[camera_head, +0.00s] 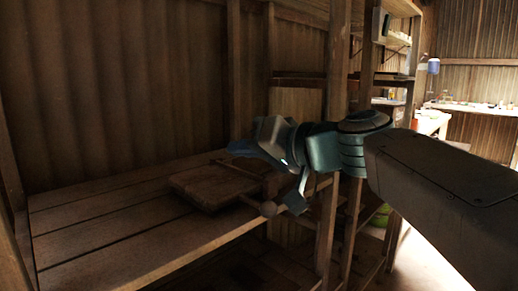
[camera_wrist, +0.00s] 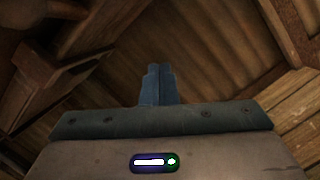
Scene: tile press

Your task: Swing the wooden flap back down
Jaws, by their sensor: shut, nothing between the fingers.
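A thick wooden press (camera_head: 205,190) lies on the plank shelf, below and left of my gripper in the head view. A bar with a round knob (camera_head: 268,208) sticks out at its right front. I cannot clearly tell the flap from the rest of the press; the part that shows looks low and flat. My gripper (camera_head: 240,147) is above the press's back right, pointing left, and looks apart from it. In the wrist view its blue fingers (camera_wrist: 158,84) are together with nothing between them. My wrist hides part of the press's right side.
The plank shelf (camera_head: 90,220) is bare to the left of the press. A corrugated wall (camera_head: 120,90) stands behind it. Upright wooden posts (camera_head: 338,60) stand close to my arm on the right. A wooden beam (camera_wrist: 65,75) shows left in the wrist view.

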